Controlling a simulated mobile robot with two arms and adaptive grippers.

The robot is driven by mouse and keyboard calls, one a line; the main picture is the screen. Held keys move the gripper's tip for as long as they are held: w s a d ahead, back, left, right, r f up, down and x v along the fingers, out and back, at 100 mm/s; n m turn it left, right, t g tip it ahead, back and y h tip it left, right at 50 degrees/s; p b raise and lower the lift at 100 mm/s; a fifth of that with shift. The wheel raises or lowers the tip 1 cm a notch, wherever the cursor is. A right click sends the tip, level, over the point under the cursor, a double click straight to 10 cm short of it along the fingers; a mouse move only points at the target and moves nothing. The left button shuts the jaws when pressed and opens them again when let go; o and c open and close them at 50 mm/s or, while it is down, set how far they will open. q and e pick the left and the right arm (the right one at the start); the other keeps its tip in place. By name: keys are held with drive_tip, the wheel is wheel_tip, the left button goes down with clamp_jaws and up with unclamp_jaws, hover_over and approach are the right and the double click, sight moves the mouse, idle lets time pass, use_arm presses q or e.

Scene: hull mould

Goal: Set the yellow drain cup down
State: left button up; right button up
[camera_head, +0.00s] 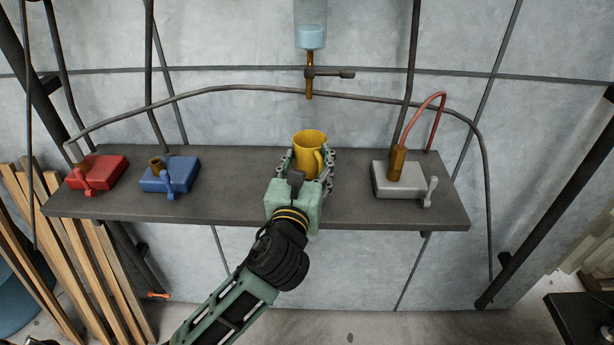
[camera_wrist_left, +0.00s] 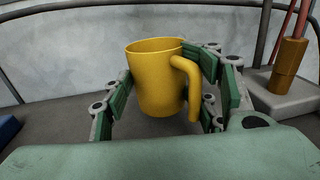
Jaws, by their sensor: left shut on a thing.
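The yellow drain cup (camera_head: 308,152) is upright over the middle of the grey shelf (camera_head: 240,190), below the brass spout (camera_head: 310,88). My left gripper (camera_head: 312,165) is shut on the cup, with a finger on each side of its body. In the left wrist view the cup (camera_wrist_left: 158,80) sits between the green finger pads, its handle (camera_wrist_left: 190,88) turned to the right and towards the camera. I cannot tell whether the cup's base touches the shelf. My right gripper is not in view.
A red block (camera_head: 105,172) and a blue block (camera_head: 170,177), each with a lever, stand at the left of the shelf. A grey block (camera_head: 400,182) with a brass fitting and red hose stands at the right. Bare shelf lies on both sides of the cup.

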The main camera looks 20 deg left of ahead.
sight(307, 176)
use_arm(q)
drive_tip(key=shift+a+f, duration=0.1)
drive_tip(key=shift+f, duration=0.3)
wheel_tip(307, 176, down, 3)
drive_tip(key=shift+r, duration=0.2)
clamp_jaws()
drive_tip(key=shift+f+b, duration=0.3)
drive_tip(key=shift+c, duration=0.3)
unclamp_jaws()
drive_tip(key=shift+f, duration=0.15)
drive_tip(key=o, duration=1.5)
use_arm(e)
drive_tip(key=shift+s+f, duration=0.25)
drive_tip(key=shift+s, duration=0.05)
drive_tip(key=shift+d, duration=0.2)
